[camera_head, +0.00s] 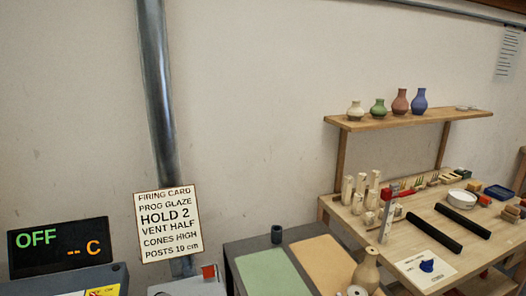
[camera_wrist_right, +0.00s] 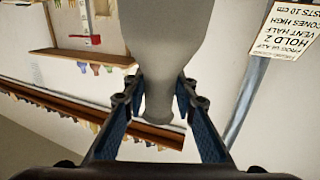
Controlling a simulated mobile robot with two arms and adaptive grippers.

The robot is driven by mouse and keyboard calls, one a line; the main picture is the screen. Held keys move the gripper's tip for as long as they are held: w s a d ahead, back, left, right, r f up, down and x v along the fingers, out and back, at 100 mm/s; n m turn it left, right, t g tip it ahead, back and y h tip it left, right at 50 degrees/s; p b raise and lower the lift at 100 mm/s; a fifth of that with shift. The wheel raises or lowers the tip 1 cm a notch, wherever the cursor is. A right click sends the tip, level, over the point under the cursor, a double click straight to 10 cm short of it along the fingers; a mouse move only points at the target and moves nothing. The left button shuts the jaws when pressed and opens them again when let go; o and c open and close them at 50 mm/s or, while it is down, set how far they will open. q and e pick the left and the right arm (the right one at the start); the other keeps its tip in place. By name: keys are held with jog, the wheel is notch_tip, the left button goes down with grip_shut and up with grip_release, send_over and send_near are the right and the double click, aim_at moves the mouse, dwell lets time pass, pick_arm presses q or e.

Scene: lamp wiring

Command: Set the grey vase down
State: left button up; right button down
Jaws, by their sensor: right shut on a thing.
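The grey vase (camera_wrist_right: 160,45) fills the upper middle of the right wrist view, with its wide body toward the top and its narrower neck below. My right gripper (camera_wrist_right: 160,100) has its two blue-padded fingers on either side of the neck, shut on it. The vase's far end is cut off by the picture's top edge, and no surface shows touching it. Neither gripper nor the grey vase shows in the head view. My left gripper is out of view.
The wooden workbench (camera_head: 411,204) is cluttered. Several coloured vases stand on a shelf (camera_head: 440,116). A sign (camera_head: 168,223) stands by a pipe (camera_head: 157,90).

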jog(key=s, duration=0.3)
jog(key=shift+s+d+r, duration=0.25)
jog(key=shift+s, duration=0.05)
jog(key=s+f, duration=0.3)
jog(key=s, duration=0.5)
